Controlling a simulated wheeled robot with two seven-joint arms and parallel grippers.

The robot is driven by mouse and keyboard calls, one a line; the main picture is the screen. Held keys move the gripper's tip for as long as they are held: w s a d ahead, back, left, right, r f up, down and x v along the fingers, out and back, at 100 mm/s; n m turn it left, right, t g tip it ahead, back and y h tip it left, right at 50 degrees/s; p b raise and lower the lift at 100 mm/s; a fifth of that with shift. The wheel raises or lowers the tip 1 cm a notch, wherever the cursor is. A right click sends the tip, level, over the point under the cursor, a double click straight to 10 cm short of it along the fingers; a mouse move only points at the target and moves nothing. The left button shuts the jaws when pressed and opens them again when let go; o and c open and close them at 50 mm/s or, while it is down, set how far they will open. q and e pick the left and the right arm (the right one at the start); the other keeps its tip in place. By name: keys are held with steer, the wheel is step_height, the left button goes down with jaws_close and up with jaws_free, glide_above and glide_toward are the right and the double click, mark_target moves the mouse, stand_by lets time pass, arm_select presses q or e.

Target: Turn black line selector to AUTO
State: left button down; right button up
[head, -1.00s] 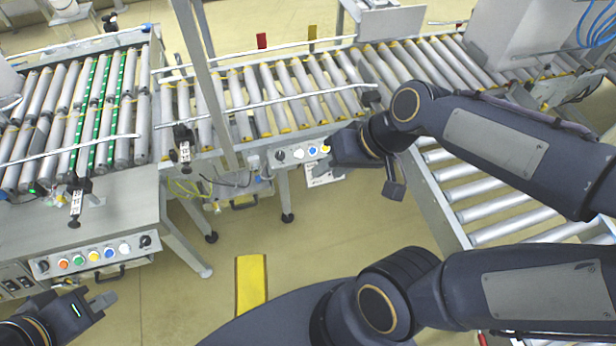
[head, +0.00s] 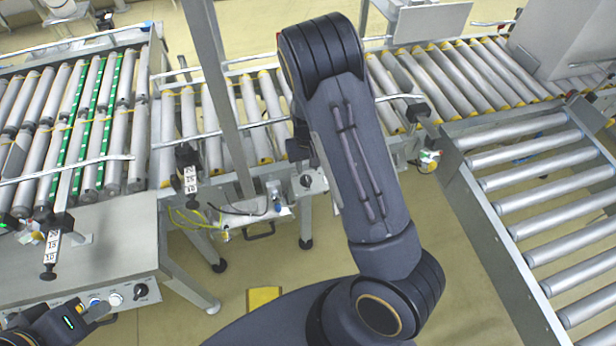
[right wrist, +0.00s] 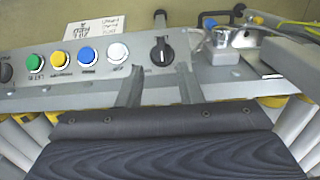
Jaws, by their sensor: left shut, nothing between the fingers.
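In the right wrist view a black selector knob (right wrist: 162,52) sits on a grey control panel (right wrist: 85,90), at the end of a row beside a white button (right wrist: 118,53). A pale mark shows on the knob; its setting cannot be read. My right gripper (right wrist: 159,86) is open and empty, its two fingers just below the knob in the picture and apart from it. My left gripper (head: 106,312) is shut and empty at lower left.
Another panel at left has a black knob (head: 141,291) near my left gripper. Blue (right wrist: 86,56), yellow (right wrist: 59,58) and green (right wrist: 34,62) buttons line the right panel. A metal post (head: 212,80) stands left of my right arm. Roller conveyors (head: 545,180) surround the area.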

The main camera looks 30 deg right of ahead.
mark_target(305, 179)
steer(key=f, duration=0.4)
steer(key=shift+w+f, duration=0.3)
steer(key=shift+f, duration=0.05)
steer(key=shift+s+f, duration=0.1)
steer(key=shift+f, duration=0.15)
steer(key=shift+a+f, duration=0.2)
steer(key=shift+f, duration=0.05)
steer(key=c, duration=0.7)
steer(key=shift+a, duration=0.15)
jaws_close()
